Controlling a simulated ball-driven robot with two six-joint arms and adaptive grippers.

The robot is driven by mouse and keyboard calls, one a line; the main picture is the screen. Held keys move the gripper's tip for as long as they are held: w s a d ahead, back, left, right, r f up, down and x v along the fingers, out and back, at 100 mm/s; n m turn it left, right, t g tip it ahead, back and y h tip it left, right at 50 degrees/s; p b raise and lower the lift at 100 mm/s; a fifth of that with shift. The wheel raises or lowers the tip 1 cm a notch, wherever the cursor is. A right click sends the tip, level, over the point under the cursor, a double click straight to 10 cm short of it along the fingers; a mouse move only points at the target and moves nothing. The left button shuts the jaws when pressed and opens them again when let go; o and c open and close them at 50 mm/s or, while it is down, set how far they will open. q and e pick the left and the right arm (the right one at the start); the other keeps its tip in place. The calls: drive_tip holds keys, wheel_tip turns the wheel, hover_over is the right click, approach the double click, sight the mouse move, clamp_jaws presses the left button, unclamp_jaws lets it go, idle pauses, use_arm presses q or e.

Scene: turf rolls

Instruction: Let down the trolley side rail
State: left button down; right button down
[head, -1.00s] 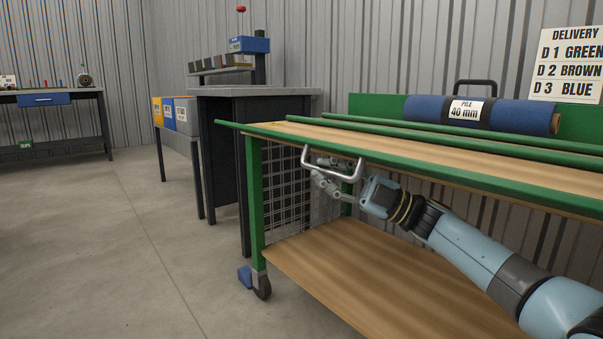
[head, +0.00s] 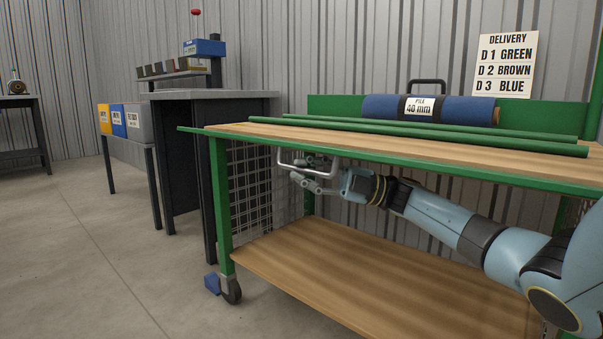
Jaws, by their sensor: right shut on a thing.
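The trolley has a wooden top deck (head: 400,150) with a green front edge (head: 400,160). Two long green bars (head: 440,135) run along the deck; I cannot tell which green bar is the side rail. A silver U-shaped handle (head: 322,175) hangs below the front edge near the left end. My right gripper (head: 305,178) is at this handle, below the deck, with its grey fingers shut on it. The fingers partly overlap the handle and the exact grip is small to see. My left gripper is not in view.
A blue roll with a "PILE 40 mm" label (head: 430,108) lies at the back of the deck. The lower wooden shelf (head: 370,275) is empty. A dark bench (head: 210,95) and coloured bins (head: 125,120) stand left. Floor at the left is clear.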

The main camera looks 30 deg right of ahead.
drive_tip(key=shift+w+d+r, duration=0.1)
drive_tip(key=shift+r, duration=0.2)
drive_tip(key=c, duration=1.6)
unclamp_jaws()
drive_tip(key=shift+d, duration=0.1)
drive_tip(key=shift+f, duration=0.1)
drive_tip(key=shift+a, duration=0.2)
